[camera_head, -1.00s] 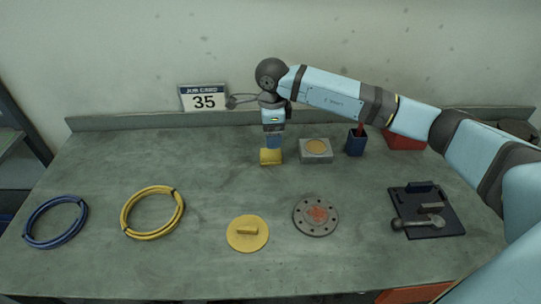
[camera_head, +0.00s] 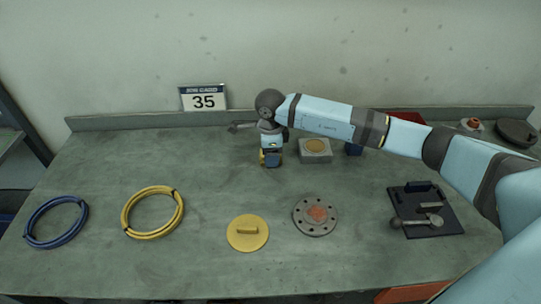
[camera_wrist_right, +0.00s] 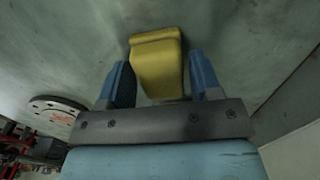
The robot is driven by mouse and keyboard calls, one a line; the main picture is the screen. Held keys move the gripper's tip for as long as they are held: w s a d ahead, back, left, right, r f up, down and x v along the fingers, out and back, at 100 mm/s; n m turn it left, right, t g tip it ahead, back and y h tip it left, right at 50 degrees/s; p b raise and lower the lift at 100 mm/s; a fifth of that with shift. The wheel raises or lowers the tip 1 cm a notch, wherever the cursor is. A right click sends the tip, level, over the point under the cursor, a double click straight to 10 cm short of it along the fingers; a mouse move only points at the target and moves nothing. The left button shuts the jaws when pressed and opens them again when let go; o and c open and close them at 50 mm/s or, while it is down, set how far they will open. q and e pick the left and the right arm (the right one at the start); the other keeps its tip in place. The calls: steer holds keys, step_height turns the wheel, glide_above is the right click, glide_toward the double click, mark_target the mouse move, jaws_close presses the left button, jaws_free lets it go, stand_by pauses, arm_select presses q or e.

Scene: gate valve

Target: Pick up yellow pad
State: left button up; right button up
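The yellow pad (camera_head: 262,158) is a small block on the bench, left of a grey block, mostly hidden by my right gripper in the head view. In the right wrist view, the yellow pad (camera_wrist_right: 157,60) lies between the two blue fingers. My right gripper (camera_head: 271,161) points down at the pad. It also shows in the right wrist view (camera_wrist_right: 162,82), open, with one finger on each side of the pad and narrow gaps visible. My left gripper is not in view.
The grey block with a tan round top (camera_head: 316,150) stands close to the right. A blue holder (camera_head: 353,149) is partly hidden behind my arm. A grey flange (camera_head: 315,215), yellow disc (camera_head: 247,233), yellow coil (camera_head: 152,212) and black tool mat (camera_head: 447,224) lie nearer. The bench's left middle is clear.

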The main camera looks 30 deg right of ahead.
steer(key=c, duration=0.6)
step_height(320, 180, up, 20)
stand_by(0.5)
steer(key=shift+o, duration=0.9)
steer(key=shift+c, duration=0.5)
